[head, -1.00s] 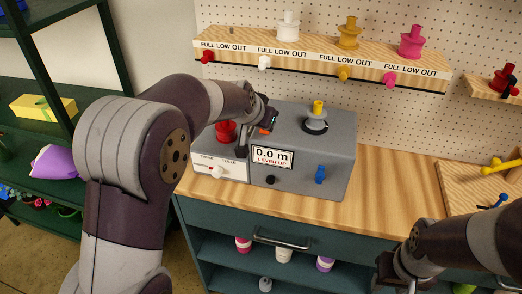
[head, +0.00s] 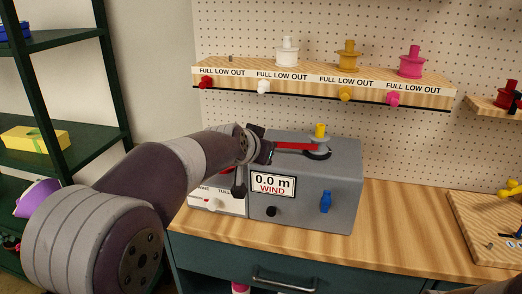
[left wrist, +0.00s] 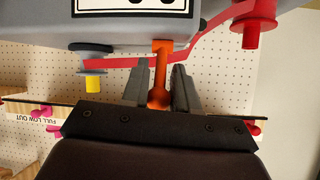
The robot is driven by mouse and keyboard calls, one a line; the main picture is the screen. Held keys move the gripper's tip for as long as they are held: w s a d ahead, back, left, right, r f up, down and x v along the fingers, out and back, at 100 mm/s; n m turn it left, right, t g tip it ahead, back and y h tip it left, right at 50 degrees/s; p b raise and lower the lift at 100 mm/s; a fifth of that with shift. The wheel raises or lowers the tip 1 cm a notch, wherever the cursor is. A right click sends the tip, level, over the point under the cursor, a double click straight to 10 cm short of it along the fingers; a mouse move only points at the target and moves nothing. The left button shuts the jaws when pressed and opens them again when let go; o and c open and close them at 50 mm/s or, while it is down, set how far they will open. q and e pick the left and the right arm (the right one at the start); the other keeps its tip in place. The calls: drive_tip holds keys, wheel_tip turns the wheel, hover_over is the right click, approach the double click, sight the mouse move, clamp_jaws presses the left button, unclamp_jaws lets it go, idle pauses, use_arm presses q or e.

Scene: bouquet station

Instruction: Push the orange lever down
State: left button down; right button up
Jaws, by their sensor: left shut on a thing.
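The orange lever (left wrist: 160,66) shows in the left wrist view, sticking out of the grey machine (left wrist: 140,25). My left gripper (left wrist: 161,72) has its two fingers on either side of the lever and is shut on it. In the head view my left gripper (head: 265,152) is at the left part of the grey machine (head: 335,195) and hides the lever. The machine's display (head: 273,183) reads "0.0 m" and "WIND". A red ribbon (head: 296,146) runs across the machine top to the spool with the yellow knob (head: 320,132). My right gripper is out of view.
A blue handle (head: 325,202) and a black knob (head: 271,211) stick out of the machine's front. A shelf (head: 300,70) with several spools hangs above on the pegboard.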

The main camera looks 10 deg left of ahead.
use_arm(q)
drive_tip(key=c, duration=1)
unclamp_jaws()
drive_tip(key=shift+w, duration=0.1)
drive_tip(key=v, duration=1.2)
drive_tip(key=shift+s+r+b, duration=0.2)
drive_tip(key=shift+s+b, duration=0.1)
drive_tip(key=shift+b, duration=0.1)
drive_tip(key=shift+a, duration=0.1)
